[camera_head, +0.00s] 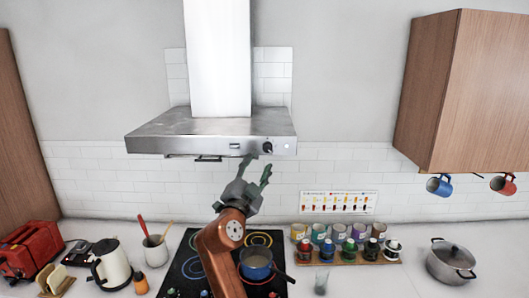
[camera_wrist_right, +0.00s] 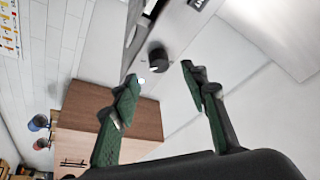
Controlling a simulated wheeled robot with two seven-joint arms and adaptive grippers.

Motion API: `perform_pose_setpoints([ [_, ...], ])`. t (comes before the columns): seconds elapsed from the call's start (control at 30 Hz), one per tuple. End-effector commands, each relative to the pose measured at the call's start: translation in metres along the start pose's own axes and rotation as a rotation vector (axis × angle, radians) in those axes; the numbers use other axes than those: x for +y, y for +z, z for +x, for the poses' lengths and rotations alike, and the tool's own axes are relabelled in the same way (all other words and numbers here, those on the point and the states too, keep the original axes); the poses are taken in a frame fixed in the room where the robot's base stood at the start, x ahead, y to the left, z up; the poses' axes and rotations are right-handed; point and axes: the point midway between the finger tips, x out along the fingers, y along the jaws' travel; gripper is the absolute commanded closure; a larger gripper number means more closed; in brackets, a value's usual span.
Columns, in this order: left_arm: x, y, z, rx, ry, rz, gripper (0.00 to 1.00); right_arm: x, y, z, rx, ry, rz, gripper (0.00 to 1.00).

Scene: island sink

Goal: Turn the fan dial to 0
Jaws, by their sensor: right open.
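The fan dial (camera_head: 267,147) is a small dark knob on the front right of the steel range hood (camera_head: 208,130). In the right wrist view the dial (camera_wrist_right: 158,58) shows as a dark round knob beyond the fingertips, between them. My right gripper (camera_head: 259,168) is just below the hood's front edge, close under the dial. Its green fingers are spread with nothing between them, as the right wrist view (camera_wrist_right: 158,75) also shows. They appear apart from the dial. The setting of the dial is too small to read. My left gripper is not in view.
Below the hood is a black cooktop (camera_head: 190,266) with a blue pot (camera_head: 256,262). A rack of several jars (camera_head: 345,251) and a steel pot (camera_head: 451,262) stand to the right. A kettle (camera_head: 112,265) stands left. A wooden cabinet (camera_head: 470,90) hangs at the right.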

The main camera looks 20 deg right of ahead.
Motion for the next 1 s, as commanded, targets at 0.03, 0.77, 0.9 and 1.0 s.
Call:
perform_pose_setpoints([
  [0.03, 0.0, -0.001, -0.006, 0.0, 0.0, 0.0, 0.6, -0.001, -0.003, 0.01, 0.002, 0.002, -0.003, 0.59],
  [0.77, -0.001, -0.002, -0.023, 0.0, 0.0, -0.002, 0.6, 0.001, -0.001, 0.062, 0.0, 0.001, -0.002, 0.6],
  [0.9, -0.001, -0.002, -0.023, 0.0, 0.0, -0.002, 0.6, 0.001, 0.0, 0.062, -0.001, 0.001, -0.002, 0.7],
  [1.0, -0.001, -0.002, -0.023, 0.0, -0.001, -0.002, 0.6, 0.001, 0.0, 0.062, -0.001, 0.001, -0.002, 0.76],
])
